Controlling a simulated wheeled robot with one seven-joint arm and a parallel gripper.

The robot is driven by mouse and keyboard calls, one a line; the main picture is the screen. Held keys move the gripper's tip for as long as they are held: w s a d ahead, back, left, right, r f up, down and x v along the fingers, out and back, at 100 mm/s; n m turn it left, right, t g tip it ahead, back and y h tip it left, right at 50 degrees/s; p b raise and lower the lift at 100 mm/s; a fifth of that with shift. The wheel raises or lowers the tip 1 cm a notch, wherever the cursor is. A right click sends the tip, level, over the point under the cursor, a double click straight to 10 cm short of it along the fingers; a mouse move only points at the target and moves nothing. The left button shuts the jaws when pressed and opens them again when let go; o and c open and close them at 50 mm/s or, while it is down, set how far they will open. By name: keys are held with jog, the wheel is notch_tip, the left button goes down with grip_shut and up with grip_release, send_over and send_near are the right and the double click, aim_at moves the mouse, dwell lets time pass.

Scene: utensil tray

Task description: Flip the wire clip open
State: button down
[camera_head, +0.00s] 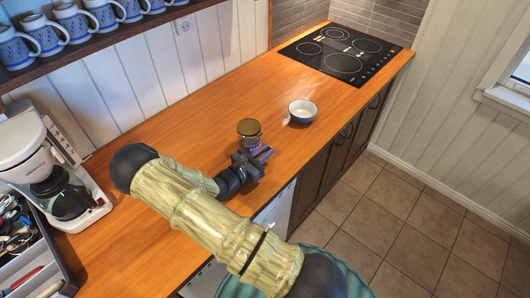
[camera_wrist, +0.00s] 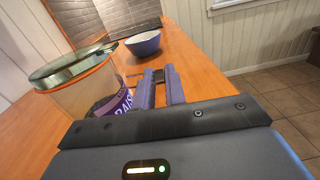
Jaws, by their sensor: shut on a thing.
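A glass jar (camera_head: 249,132) stands upright on the wooden counter, in front of my gripper (camera_head: 264,154). In the wrist view the jar (camera_wrist: 85,90) is at the left, with a glass lid (camera_wrist: 72,62), an orange seal under it and a purple label. The lid looks seated on the rim. My gripper (camera_wrist: 161,76) is beside the jar, its two fingers close together with a small dark piece between their tips. I take this piece to be the wire clip; its thin wire is too small to make out, and its position cannot be told.
A bowl (camera_head: 302,111) stands beyond the jar, also seen in the wrist view (camera_wrist: 144,43). A black cooktop (camera_head: 343,62) is at the far end. A coffee maker (camera_head: 45,165) and a utensil tray (camera_head: 55,262) are at the left. The counter (camera_head: 215,115) behind the jar is clear.

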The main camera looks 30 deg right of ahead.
jog(key=c, duration=1.7)
grip_release()
jog(key=shift+f, duration=0.1)
jog(key=b+v, duration=0.4)
jog(key=v, duration=1.3)
jog(key=shift+s+a, duration=0.1)
jog(key=shift+a, duration=0.1)
